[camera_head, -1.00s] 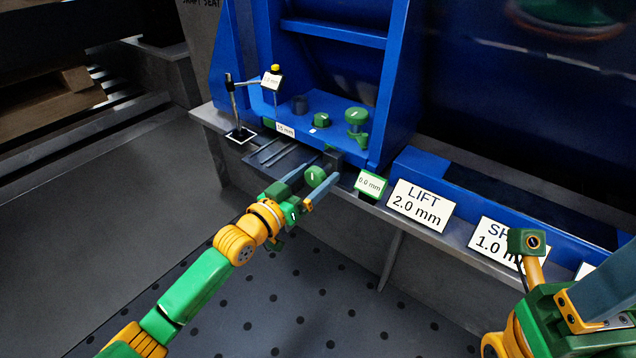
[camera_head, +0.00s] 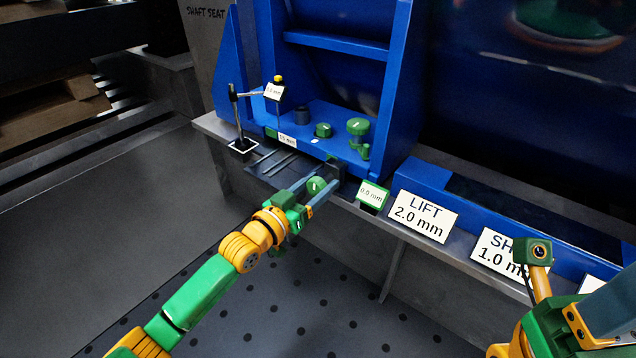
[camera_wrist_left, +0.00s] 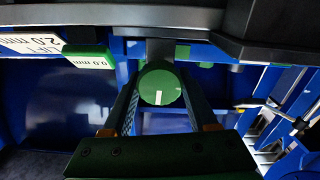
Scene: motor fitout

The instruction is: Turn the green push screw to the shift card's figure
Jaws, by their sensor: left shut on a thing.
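The green push screw (camera_head: 317,186) has a round knob with a white mark, at the front of the blue motor foot. My left gripper (camera_head: 322,188) is shut on its knob, one finger on each side. In the left wrist view the knob (camera_wrist_left: 160,86) sits between the two fingers, its white mark nearly upright. A small green-framed readout (camera_head: 371,194) right of the screw reads 0.0 mm; it also shows in the left wrist view (camera_wrist_left: 92,60). The shift card (camera_head: 500,257) reads "SH" and 1.0 m, its right part hidden by my right arm. My right gripper (camera_head: 539,252) is at the lower right, its jaws unclear.
The LIFT card (camera_head: 423,215) reads 2.0 mm. A dial stand (camera_head: 240,125) with a small card stands at the left of the foot. Green knobs (camera_head: 358,127) and a dark bolt head (camera_head: 302,115) sit on the blue foot. The floor in front is clear.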

